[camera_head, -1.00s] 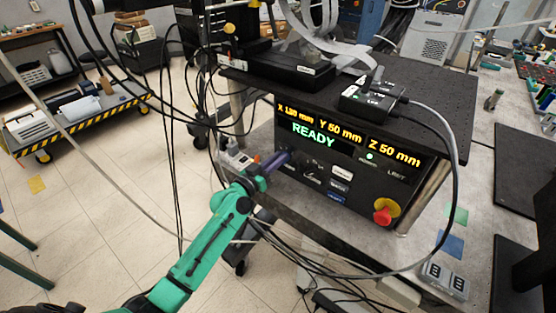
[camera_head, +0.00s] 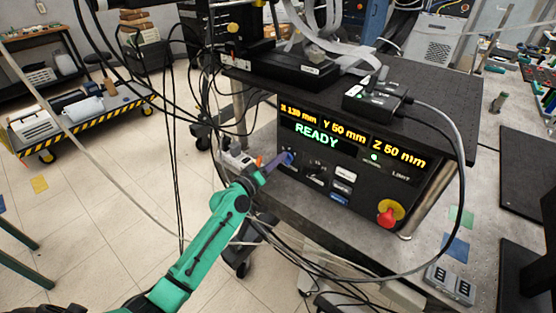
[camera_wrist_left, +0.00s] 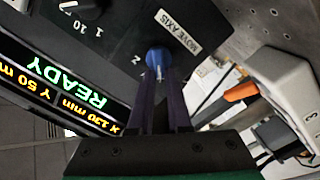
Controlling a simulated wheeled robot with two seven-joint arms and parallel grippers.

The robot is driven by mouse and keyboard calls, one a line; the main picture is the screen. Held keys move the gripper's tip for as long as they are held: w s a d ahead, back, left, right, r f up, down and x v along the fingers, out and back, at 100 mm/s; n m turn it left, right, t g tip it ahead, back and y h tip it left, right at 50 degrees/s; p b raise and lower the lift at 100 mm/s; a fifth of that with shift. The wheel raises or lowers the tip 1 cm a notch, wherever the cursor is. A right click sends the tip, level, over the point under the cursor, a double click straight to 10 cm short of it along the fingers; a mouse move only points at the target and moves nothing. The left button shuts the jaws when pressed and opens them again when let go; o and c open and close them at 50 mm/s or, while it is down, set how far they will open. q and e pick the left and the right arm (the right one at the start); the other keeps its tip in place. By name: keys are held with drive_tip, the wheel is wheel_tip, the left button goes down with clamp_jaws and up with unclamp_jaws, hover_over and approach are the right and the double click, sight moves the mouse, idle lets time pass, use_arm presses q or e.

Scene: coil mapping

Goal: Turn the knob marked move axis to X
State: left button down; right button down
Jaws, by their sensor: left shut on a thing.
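The blue move axis knob (camera_wrist_left: 158,57) sits on the dark control panel, beside the white label MOVE AXIS (camera_wrist_left: 174,32) in the left wrist view. A letter that looks like Z or N is printed beside it. A short pale line shows on the knob. My left gripper (camera_wrist_left: 160,75) has its two purple fingers on either side of the knob, shut on it. In the head view the left gripper (camera_head: 285,160) reaches the left part of the panel and partly hides the knob. My right gripper is not in view.
The panel display (camera_head: 315,135) reads READY, with Y 50 mm and Z 50 mm. A red stop button (camera_head: 388,213) is at the panel's right. Another black knob (camera_wrist_left: 78,6) is near the move axis knob. Cables hang around the cart. An orange-tipped connector (camera_wrist_left: 241,92) lies close by.

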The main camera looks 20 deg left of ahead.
use_arm(q)
drive_tip(key=shift+f, duration=0.15)
drive_tip(key=c, duration=0.9)
unclamp_jaws()
drive_tip(key=shift+o, duration=0.2)
drive_tip(key=shift+s, duration=0.1)
drive_tip(key=b+v, duration=0.2)
drive_tip(key=v, duration=1.2)
drive_tip(key=shift+s+b, duration=0.2)
drive_tip(key=shift+b, duration=0.2)
